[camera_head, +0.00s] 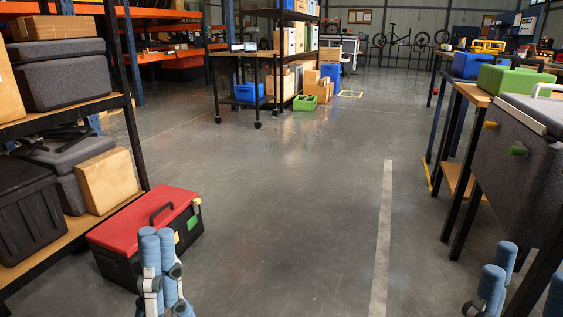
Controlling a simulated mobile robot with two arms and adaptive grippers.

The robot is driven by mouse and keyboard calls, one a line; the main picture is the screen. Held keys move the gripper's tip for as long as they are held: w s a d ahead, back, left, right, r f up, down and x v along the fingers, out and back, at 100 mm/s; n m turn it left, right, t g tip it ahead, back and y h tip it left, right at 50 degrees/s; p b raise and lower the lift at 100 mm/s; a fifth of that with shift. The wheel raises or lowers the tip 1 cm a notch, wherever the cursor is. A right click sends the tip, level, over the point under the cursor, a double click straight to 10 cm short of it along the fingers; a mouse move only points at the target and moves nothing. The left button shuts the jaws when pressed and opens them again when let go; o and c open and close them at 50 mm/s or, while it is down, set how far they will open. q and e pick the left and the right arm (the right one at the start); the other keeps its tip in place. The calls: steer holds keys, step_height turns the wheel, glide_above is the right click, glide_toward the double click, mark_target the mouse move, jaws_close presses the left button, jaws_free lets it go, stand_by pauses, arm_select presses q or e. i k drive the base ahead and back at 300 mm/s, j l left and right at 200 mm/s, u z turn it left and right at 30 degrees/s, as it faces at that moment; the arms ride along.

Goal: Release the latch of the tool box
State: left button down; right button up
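A tool box (128,235) with a red lid and a black body stands on the floor at the lower left, beside the shelf. Its lid is down, and a black handle lies on top. A green latch (193,222) shows on its right-hand side, with yellow parts near it. My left gripper (158,243) points up in front of the box and hides part of it. Its blue fingers look close together and hold nothing visible; any gap between them is unclear. My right gripper (497,270) is at the lower right, partly cut off by the frame's bottom edge.
A shelf (75,222) with grey cases and cardboard boxes stands at the left. A table at the right carries a large grey case (525,160) with green latches and a green box (515,80). A wheeled workbench (262,54) stands farther back. The middle floor is clear.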

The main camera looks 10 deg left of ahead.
mark_target(195, 202)
steer(key=i+u, duration=0.2)
steer(key=i, duration=0.3)
steer(key=i+l+u, duration=0.2)
steer(key=i, duration=0.3)
steer(key=i+l+u, duration=0.25)
steer(key=i, duration=0.25)
steer(key=i+l+u, duration=0.2)
steer(key=i, duration=0.25)
steer(key=i+l+u, duration=0.6)
steer(key=l, duration=0.25)
steer(key=i, duration=0.05)
